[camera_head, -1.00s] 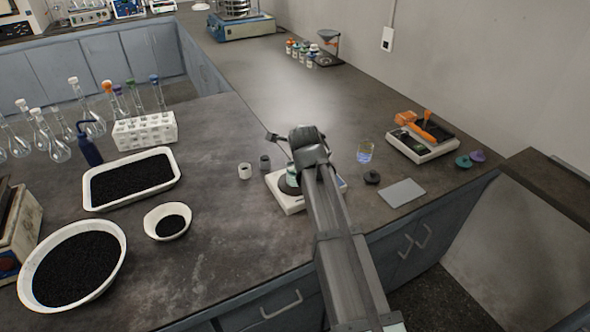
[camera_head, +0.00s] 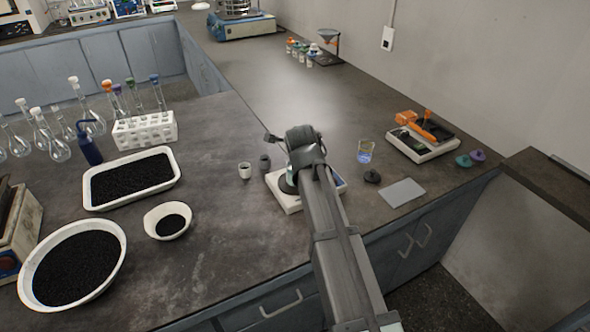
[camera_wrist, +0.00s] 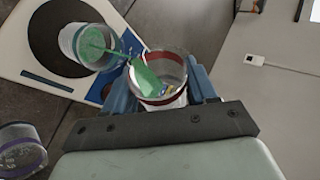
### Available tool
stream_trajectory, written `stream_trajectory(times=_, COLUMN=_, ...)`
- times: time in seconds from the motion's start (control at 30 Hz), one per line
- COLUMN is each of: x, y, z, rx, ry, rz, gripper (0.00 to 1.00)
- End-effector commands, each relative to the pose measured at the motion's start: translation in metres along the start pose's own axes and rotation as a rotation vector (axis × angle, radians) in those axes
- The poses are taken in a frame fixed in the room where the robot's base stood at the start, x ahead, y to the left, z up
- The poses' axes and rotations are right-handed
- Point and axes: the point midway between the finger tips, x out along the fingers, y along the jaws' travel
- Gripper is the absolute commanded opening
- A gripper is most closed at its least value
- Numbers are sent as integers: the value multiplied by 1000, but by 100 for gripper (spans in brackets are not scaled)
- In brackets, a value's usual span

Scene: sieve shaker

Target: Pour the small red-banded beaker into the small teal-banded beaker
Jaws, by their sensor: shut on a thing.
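My gripper (camera_wrist: 160,92) is shut on the small red-banded beaker (camera_wrist: 170,68), seen with its mouth toward the camera in the wrist view. Green liquid (camera_wrist: 145,78) shows at its lip and reaches across to the teal-banded beaker (camera_wrist: 82,46). Streaks of green also show inside that beaker, which stands on the dark round plate of a white balance (camera_wrist: 18,38). The beakers' rims are close together; whether they touch is unclear. In the head view, my gripper (camera_head: 303,150) is over the balance (camera_head: 290,203), and my arm hides most of both beakers.
A purple-banded beaker (camera_wrist: 20,152) stands beside the balance in the wrist view. In the head view, small white (camera_head: 245,171) and grey (camera_head: 265,162) cups stand left of the balance. A glass beaker (camera_head: 365,152) and dark knob-like piece (camera_head: 372,177) stand right.

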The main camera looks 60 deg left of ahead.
Motion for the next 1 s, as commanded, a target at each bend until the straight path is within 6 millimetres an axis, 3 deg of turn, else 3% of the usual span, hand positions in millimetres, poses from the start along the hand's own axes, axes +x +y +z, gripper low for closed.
stream_trajectory(times=1.0, x=-2, y=-1, z=2, rx=-44, ry=36, rz=-18, gripper=25)
